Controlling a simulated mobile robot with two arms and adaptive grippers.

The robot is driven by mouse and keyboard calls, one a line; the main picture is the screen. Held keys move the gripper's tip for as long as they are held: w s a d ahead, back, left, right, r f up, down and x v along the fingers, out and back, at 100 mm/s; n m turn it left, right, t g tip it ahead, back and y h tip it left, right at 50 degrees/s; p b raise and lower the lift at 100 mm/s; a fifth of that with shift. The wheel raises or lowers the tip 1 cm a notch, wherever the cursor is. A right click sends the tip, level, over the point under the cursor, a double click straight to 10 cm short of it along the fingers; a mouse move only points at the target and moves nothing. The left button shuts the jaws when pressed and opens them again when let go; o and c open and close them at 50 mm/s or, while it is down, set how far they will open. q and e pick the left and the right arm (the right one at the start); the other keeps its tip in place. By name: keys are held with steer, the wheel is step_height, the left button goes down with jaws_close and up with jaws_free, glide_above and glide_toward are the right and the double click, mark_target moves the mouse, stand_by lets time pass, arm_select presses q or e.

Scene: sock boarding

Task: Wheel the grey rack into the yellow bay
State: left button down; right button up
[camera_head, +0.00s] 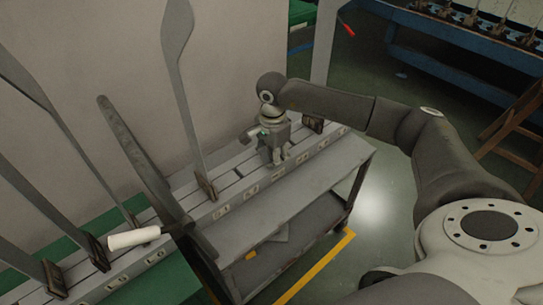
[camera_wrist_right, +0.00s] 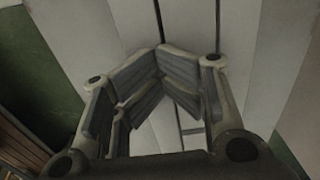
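A grey two-level cart (camera_head: 318,192), which looks like the rack, stands against the long strip of upright boards. Its lower shelf (camera_head: 290,235) is in shadow. Yellow floor lines, which look like the bay's marking (camera_head: 316,268), run along the cart's near right side; the rest of the marking is hidden. My right gripper (camera_head: 275,155) points down over the grey strip behind the cart's top; contact is unclear. In the right wrist view its fingers (camera_wrist_right: 158,85) angle towards each other over a pale surface, with nothing clearly held. My left gripper is not in view.
Tall grey boards (camera_head: 178,80) rise from the strip. A dark bar with a white handle (camera_head: 135,237) juts out at the left. A blue bench (camera_head: 450,62) and a brown wooden frame (camera_head: 512,125) stand at the right.

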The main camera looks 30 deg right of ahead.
steer(key=shift+s+d+f, duration=0.1)
steer(key=shift+s+f, duration=0.15)
steer(key=shift+r, duration=0.3)
step_height(320, 180, up, 12)
steer(key=shift+w, duration=0.15)
steer(key=shift+f, duration=0.1)
stand_by(0.3)
